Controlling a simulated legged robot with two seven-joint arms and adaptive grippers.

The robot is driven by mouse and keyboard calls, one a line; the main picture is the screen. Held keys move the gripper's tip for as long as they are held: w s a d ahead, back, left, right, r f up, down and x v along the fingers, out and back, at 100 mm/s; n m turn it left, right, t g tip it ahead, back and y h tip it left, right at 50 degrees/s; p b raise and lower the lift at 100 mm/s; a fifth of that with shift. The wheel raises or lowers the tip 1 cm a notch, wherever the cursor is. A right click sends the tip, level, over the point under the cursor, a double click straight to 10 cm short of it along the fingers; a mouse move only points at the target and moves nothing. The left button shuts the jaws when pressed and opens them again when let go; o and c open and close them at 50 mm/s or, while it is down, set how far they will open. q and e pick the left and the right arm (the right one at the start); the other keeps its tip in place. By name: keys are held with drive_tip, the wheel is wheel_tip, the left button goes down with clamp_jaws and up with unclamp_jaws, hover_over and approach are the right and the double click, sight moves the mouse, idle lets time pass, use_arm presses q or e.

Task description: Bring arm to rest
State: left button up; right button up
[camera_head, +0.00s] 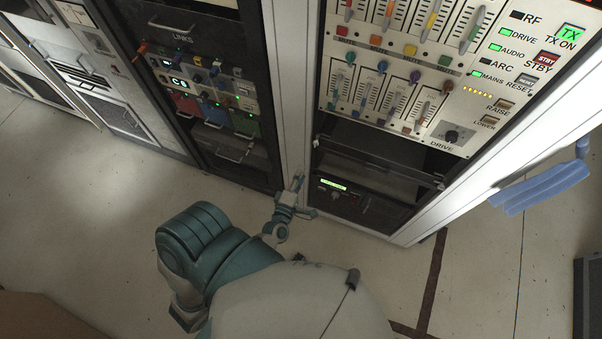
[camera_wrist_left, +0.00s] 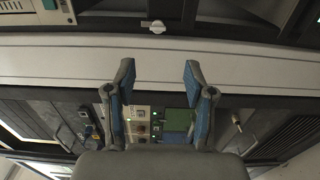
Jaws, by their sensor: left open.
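My left gripper (camera_head: 297,184) is in front of the pale post between two racks in the head view. In the left wrist view the left gripper (camera_wrist_left: 158,85) shows two blue-padded fingers spread apart with nothing between them. Behind the fingers a pale horizontal band (camera_wrist_left: 50,60) crosses the wrist view. My left arm reaches forward from the lower left of the head view. My right gripper is not in view.
The right rack has a pale slider panel (camera_head: 395,66) with lit indicators and a dark lower unit with a green display (camera_head: 334,185). The left rack (camera_head: 205,85) holds a panel with knobs and cables. A blue object (camera_head: 541,187) is at right. Open floor (camera_head: 90,220) lies at left.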

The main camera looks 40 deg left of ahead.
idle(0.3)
use_arm(q)
drive_tip(key=s+d+f+m+g+h, duration=0.2)
drive_tip(key=s+f+m+g, duration=0.15)
drive_tip(key=f, duration=0.55)
drive_tip(key=s+d+f+m+g+h, duration=0.15)
drive_tip(key=s+f+m, duration=0.3)
drive_tip(key=f, duration=0.55)
drive_tip(key=s+d+f+m+g+h, duration=0.25)
drive_tip(key=f+m, duration=0.25)
drive_tip(key=f, duration=0.4)
drive_tip(key=s+a+f+m+g, duration=0.1)
drive_tip(key=s+f+m+g, duration=0.3)
drive_tip(key=s+f, duration=0.3)
drive_tip(key=s+a+f+m+g+y, duration=0.1)
drive_tip(key=s+f+m+g, duration=0.4)
drive_tip(key=s, duration=1.2)
wheel_tip(320, 180, down, 2)
drive_tip(key=shift+s+a+f+m+y, duration=0.2)
drive_tip(key=shift+a+m+y, duration=0.1)
drive_tip(key=shift+m, duration=0.5)
drive_tip(key=shift+d, duration=0.15)
